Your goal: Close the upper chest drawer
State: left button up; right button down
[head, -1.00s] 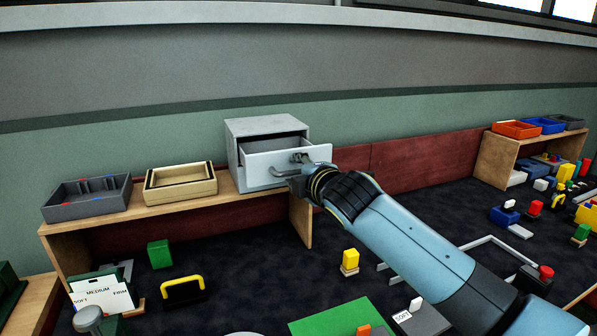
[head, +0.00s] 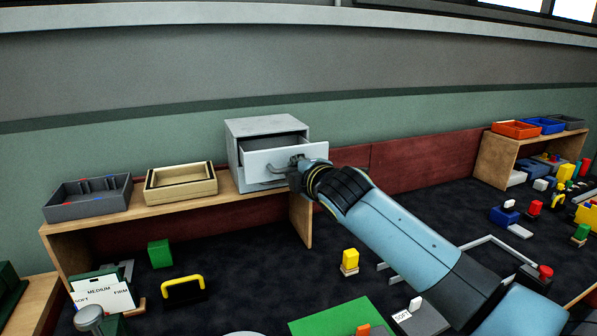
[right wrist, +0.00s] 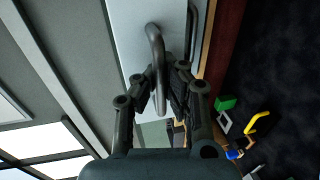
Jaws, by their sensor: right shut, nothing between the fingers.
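The grey chest (head: 265,125) stands on the wooden shelf against the wall. Its upper drawer (head: 268,162) is partly pulled out, with a gap visible behind its pale front. The drawer has a grey bar handle (right wrist: 156,65), which also shows in the head view. My right gripper (head: 297,166) is at the right part of the drawer front, beside the handle. In the right wrist view its fingertips (right wrist: 165,85) are close together by the handle, with nothing seen held. Whether they touch the drawer front is hard to tell. A second handle (right wrist: 191,35) shows lower on the chest. My left gripper is not in view.
A beige tray (head: 180,190) and a grey tray (head: 88,205) stand left of the chest on the wooden shelf (head: 215,206). A dark red panel (head: 420,160) runs along the wall to the right. Blocks and a yellow handle (head: 184,281) lie on the dark surface below.

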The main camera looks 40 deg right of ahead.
jog(key=x, duration=0.3)
jog(key=r+b+x, duration=0.1)
jog(key=x, duration=0.2)
jog(key=r+x, duration=0.1)
jog(key=x, duration=0.3)
jog(key=shift+w, duration=0.35)
jog(key=c, duration=1.4)
grip_release()
jog(key=shift+s, duration=0.15)
jog(key=v, duration=1.2)
